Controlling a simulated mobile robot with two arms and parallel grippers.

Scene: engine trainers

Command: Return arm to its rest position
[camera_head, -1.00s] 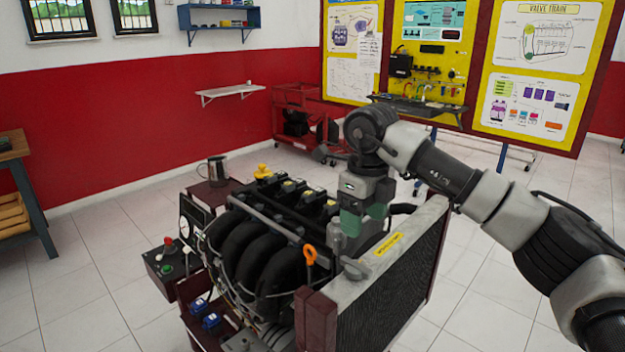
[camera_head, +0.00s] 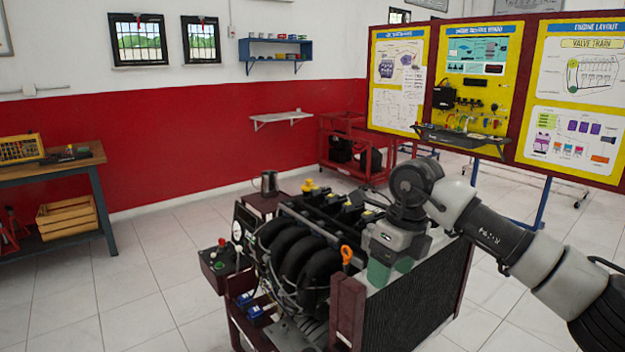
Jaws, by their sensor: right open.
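My right arm comes in from the right edge and bends down at its wrist. My right gripper (camera_head: 389,272) points down over the top of the radiator at the right side of the engine trainer (camera_head: 300,245). It is open, with no object seen in it. Its fingertips are small and partly hard to make out against the radiator top. I cannot tell whether it touches the trainer. My left gripper and left arm are out of the picture.
The radiator (camera_head: 412,310) stands upright below my right arm. A control box (camera_head: 222,265) with a red knob sits left of the engine. A workbench (camera_head: 60,170) is at the far left, a red cart (camera_head: 350,150) and display board (camera_head: 480,85) behind. The tiled floor (camera_head: 130,290) at left is clear.

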